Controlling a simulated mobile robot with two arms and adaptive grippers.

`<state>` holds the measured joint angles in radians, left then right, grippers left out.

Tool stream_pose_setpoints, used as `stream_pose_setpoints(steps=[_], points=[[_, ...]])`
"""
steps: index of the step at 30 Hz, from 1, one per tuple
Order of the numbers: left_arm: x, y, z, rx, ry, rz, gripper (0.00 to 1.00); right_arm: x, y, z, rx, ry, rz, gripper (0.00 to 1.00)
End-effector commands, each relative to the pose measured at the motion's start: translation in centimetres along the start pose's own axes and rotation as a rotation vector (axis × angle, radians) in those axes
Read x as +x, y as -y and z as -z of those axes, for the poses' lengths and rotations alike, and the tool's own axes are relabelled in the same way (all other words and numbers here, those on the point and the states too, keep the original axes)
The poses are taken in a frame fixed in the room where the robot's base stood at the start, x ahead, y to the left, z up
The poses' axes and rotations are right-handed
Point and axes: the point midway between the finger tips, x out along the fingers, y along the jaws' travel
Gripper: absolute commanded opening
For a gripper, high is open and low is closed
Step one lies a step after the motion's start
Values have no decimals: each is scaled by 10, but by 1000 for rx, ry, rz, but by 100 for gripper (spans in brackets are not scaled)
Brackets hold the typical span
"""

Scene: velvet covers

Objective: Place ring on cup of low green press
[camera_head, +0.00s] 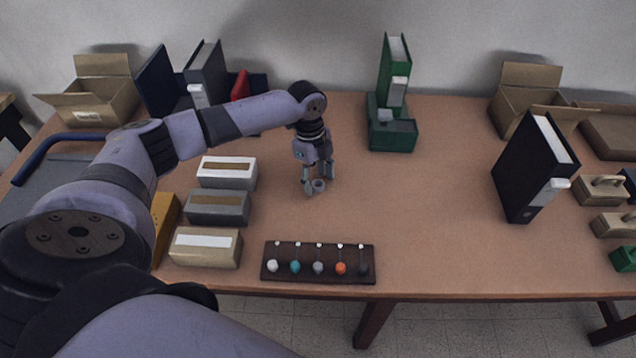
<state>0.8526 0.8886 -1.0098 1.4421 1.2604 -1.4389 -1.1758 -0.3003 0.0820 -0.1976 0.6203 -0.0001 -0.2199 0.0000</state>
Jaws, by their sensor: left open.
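My left gripper (318,183) reaches down over the middle of the table, its fingers apart and pointing down. A small grey ring-like piece (318,186) shows at its fingertips; I cannot tell whether the fingers touch it. At the back centre stands a low green block-like thing (393,137) with a grey part on top, in front of a tall green binder-like piece (394,66). A small green block (624,259) also shows at the right edge. No cup can be made out clearly on either. My right gripper is not in view.
A dark rack (318,276) with several coloured balls lies at the front edge. Grey and tan boxes (218,207) stand left of the gripper. A black binder (532,168) and open cartons (524,92) are at right. The table between gripper and black binder is clear.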

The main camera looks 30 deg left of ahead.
Motion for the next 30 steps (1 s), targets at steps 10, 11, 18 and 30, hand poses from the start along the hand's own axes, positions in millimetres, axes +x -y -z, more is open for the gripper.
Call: stream_pose_setpoints(steps=[10,11,18,30], points=[[5,0,0,1,0,0,48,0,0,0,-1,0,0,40],[5,0,0,0,0,0,46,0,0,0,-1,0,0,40],[5,0,0,0,0,0,30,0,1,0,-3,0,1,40],[5,0,0,0,0,0,10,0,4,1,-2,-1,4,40]])
